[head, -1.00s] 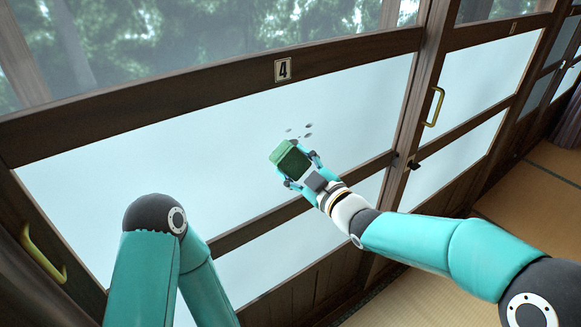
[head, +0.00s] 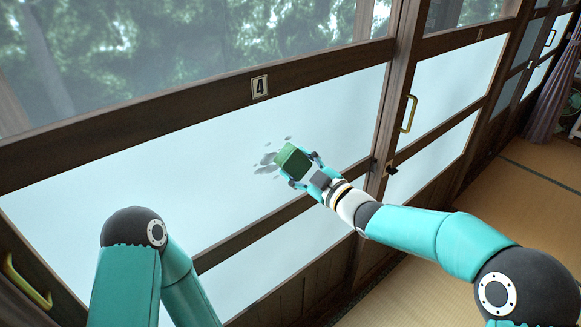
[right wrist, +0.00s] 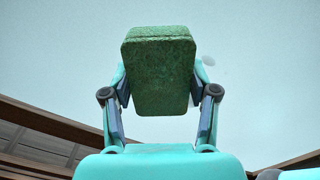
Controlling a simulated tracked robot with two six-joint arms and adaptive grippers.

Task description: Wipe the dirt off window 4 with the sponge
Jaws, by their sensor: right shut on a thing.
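Window 4 (head: 180,160) is a pale frosted pane in a dark wooden frame, under a plate marked 4 (head: 260,86). Grey dirt spots (head: 267,161) lie on the pane just left of the sponge and above it. The green sponge (head: 293,160) is at or close to the pane; whether it touches the glass I cannot tell. My right gripper (head: 303,170) is shut on the sponge. In the right wrist view the sponge (right wrist: 160,75) sits between both fingers, with a faint spot (right wrist: 208,60) to its right. My left arm shows at the lower left; its gripper is out of view.
A brass handle (head: 409,114) is on the frame to the right, with a small black latch (head: 390,168) below it. Another brass handle (head: 27,283) is at the lower left. Tatami floor (head: 520,220) lies clear at the right.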

